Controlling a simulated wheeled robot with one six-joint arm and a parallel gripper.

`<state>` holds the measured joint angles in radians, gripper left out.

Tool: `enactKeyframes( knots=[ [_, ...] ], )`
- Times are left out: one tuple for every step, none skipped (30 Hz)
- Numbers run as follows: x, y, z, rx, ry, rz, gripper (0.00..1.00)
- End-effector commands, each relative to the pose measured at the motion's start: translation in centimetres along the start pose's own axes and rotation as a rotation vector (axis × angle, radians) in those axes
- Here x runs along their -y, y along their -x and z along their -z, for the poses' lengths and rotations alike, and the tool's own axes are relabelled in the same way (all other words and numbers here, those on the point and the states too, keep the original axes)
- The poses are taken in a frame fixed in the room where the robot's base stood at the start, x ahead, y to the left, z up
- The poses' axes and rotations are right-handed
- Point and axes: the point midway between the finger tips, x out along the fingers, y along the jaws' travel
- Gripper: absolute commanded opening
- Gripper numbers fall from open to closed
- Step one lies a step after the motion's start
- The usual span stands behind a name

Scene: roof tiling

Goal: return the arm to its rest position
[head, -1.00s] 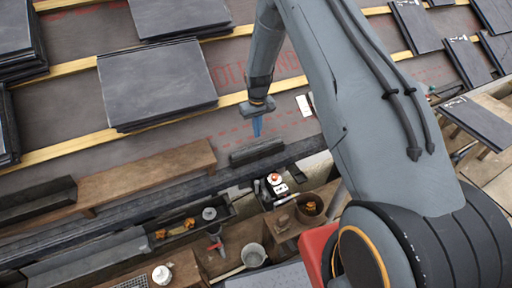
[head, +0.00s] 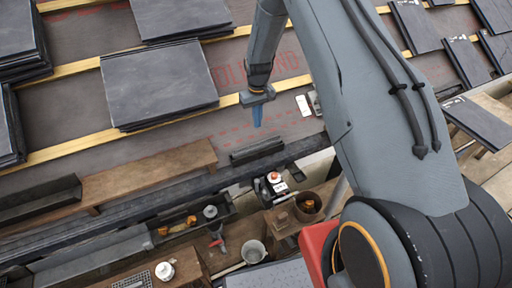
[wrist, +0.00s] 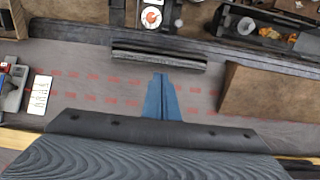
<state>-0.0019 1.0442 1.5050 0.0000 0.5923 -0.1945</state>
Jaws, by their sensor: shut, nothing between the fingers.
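My gripper (head: 258,118) hangs at the end of my grey arm above the roof underlay, in the middle of the head view. Its blue fingers are together and hold nothing. They also show in the wrist view (wrist: 161,98), pointing toward a short dark grey bar (wrist: 158,56) that lies on the underlay. In the head view this bar (head: 257,151) is just below the fingertips, apart from them as far as I can see.
A stack of dark slates (head: 158,85) lies left of my gripper. A wooden plank (head: 145,172) runs along the eave. A white card (head: 303,105) lies to the right. Tools and a bucket (head: 253,251) stand below the eave. Bare underlay surrounds the gripper.

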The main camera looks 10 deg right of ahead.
Motion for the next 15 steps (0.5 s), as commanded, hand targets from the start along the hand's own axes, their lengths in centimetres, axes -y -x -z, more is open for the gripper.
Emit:
enactKeyframes(
  knots=[
    [0.0,0.0,0.0,0.0,0.0,0.0,0.0],
    [0.0,0.0,0.0,0.0,0.0,0.0,0.0],
    [0.0,0.0,0.0,0.0,0.0,0.0,0.0],
    [0.0,0.0,0.0,0.0,0.0,0.0,0.0],
    [0.0,0.0,0.0,0.0,0.0,0.0,0.0],
    [0.0,0.0,0.0,0.0,0.0,0.0,0.0],
    [0.0,0.0,0.0,0.0,0.0,0.0,0.0],
    [0.0,0.1,0.0,0.0,0.0,0.0,0.0],
    [0.0,0.3,-0.1,-0.001,-0.001,0.0,0.0],
    [0.1,0.7,-0.2,-0.002,-0.003,0.0,0.0],
    [0.1,1.1,-0.4,-0.003,-0.005,-0.001,0.0],
    [0.2,1.9,-0.8,-0.005,-0.009,-0.001,0.0],
    [0.2,2.7,-1.2,-0.006,-0.013,-0.001,0.0],
    [0.3,3.5,-1.6,-0.007,-0.017,-0.001,0.0],
    [0.5,4.8,-2.4,-0.009,-0.022,-0.002,0.0]
  ],
)
